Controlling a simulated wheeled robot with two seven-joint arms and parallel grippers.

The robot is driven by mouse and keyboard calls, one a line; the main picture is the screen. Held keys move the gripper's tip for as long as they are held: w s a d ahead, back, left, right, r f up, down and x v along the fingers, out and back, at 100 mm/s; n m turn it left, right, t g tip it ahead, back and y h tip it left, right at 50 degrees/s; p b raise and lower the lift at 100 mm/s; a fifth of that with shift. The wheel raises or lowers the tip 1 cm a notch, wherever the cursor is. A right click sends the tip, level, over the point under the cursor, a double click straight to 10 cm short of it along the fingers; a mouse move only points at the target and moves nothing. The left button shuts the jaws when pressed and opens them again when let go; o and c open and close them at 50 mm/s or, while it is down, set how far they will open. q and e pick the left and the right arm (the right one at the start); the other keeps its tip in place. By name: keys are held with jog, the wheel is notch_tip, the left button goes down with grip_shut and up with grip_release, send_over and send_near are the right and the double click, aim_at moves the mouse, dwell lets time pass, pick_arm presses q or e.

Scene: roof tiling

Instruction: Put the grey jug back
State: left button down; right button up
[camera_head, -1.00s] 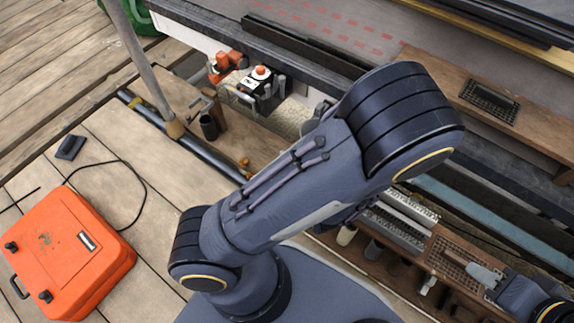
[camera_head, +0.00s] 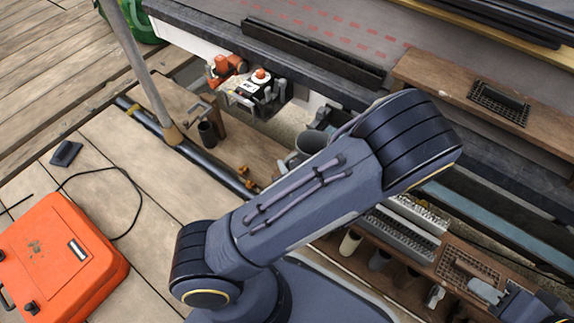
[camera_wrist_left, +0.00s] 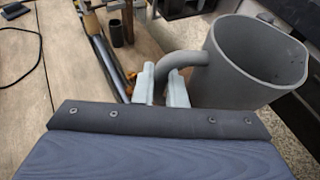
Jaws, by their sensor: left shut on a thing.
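The grey jug (camera_wrist_left: 245,62) is large in the left wrist view, with its open mouth showing and its curved handle towards my fingers. My left gripper (camera_wrist_left: 165,82) is shut on the jug's handle. Whether the jug touches anything below is hidden.
A wooden rack (camera_head: 470,262) with a grid and several cups lies at the lower right. A brown plank shelf (camera_head: 540,115) is at the upper right. An orange case (camera_head: 60,260) and black cable lie on the decking at left. A pole (camera_head: 140,65) stands at upper left.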

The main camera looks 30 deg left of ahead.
pick_arm(q)
jog(key=c, duration=1.5)
grip_release()
jog(key=shift+d+r+p, duration=0.1)
jog(key=shift+r+p, duration=0.15)
jog(key=shift+p, duration=0.15)
jog(key=p+v, duration=0.4)
jog(key=v, duration=0.7)
jog(key=s+a+r+n+g+h, duration=0.3)
jog(key=s+r+n+g+h, duration=0.5)
jog(key=n, duration=0.6)
jog(key=r+n+t+h, duration=0.1)
jog(key=r+n+h, duration=0.1)
jog(key=r+n, duration=0.1)
jog(key=r+n+t+h, duration=0.2)
jog(key=r+n, duration=0.1)
jog(key=n, duration=0.2)
jog(key=r+n+t+h, duration=0.2)
jog(key=r+n, duration=0.2)
jog(key=shift+w+a+n+h, duration=0.1)
jog(key=shift+a+n+h, duration=0.2)
jog(key=shift+a+n, duration=0.1)
